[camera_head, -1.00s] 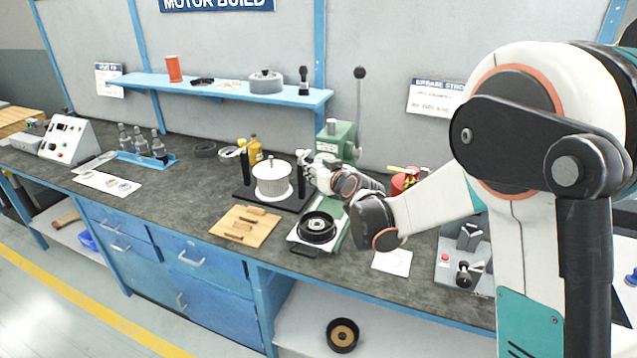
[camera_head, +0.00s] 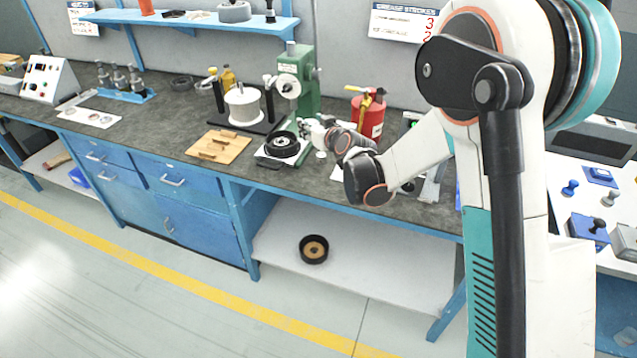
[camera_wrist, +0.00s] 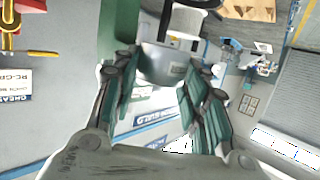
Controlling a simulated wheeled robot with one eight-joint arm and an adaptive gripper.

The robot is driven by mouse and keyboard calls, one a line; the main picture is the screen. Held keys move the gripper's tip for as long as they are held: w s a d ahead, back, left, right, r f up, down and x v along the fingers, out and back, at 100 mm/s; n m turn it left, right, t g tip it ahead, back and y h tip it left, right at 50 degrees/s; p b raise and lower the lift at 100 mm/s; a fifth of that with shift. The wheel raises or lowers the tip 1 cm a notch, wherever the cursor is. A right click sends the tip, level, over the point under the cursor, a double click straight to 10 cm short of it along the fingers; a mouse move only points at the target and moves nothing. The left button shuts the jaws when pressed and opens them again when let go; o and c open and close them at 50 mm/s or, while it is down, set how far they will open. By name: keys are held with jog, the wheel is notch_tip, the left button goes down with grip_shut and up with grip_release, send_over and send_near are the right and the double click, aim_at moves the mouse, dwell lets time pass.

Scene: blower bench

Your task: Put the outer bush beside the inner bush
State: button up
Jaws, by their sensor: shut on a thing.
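My gripper (camera_head: 304,124) is over the bench in front of the green press, just right of the black ring. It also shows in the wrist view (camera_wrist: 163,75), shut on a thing. I take that to be the outer bush, but its outline does not stand out clearly. A grey cylinder (camera_wrist: 160,66) shows between the fingers; whether it is held or lies behind them I cannot tell. A small white piece (camera_head: 321,154) shows just below the gripper; I cannot tell what it is. I cannot make out the inner bush for certain.
The green press (camera_head: 306,78) stands close behind my gripper. A black ring (camera_head: 283,145) sits on a pale plate. A white rotor (camera_head: 242,104), a wooden board (camera_head: 219,157) and a red canister (camera_head: 367,121) stand near. Bare bench top lies left of the wooden board.

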aim_at(313, 182)
notch_tip(313, 182, down, 18)
jog(key=b, duration=0.6)
jog(key=shift+w+f, duration=0.1)
jog(key=shift+f, duration=0.1)
jog(key=shift+r, duration=0.1)
jog(key=o, duration=1.2)
